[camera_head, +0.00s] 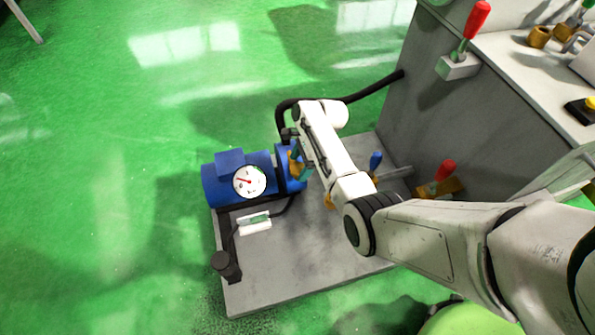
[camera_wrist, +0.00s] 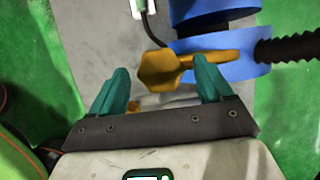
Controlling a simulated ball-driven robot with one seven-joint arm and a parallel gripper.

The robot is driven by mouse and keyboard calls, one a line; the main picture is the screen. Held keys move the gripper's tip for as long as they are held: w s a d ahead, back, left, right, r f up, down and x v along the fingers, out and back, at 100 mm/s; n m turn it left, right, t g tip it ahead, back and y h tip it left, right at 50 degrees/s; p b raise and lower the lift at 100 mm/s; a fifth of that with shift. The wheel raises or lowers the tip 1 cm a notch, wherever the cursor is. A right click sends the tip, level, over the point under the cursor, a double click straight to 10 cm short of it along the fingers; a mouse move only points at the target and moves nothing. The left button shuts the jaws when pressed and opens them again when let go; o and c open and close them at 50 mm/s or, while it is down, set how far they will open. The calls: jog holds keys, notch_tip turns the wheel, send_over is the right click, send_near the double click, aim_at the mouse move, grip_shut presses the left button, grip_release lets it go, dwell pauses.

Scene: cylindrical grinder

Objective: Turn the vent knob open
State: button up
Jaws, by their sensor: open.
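A yellow-brown knob (camera_wrist: 160,72) with a flared end sticks out from the blue pump body (camera_wrist: 215,62) in the wrist view. I take it to be the vent knob. My gripper (camera_wrist: 160,88) has two teal fingers spread apart, one to the left of the knob and one at its right end. The right fingertip overlaps the knob's shaft in the picture; I cannot tell whether they touch. In the head view my gripper (camera_head: 300,163) is at the right end of the blue pump (camera_head: 237,180), and the knob is mostly hidden there.
A round gauge (camera_head: 249,181) sits on the pump. A black hose (camera_head: 365,91) runs to the grey machine cabinet (camera_head: 410,115). Blue-handled (camera_head: 375,161) and red-handled (camera_head: 444,171) valves stand to the right. The grey base plate (camera_head: 290,265) is largely bare in front; green floor lies left.

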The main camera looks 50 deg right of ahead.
jog(key=shift+b+x, duration=0.3)
jog(key=shift+x, duration=0.75)
jog(key=shift+r, duration=0.1)
jog(key=c, duration=1)
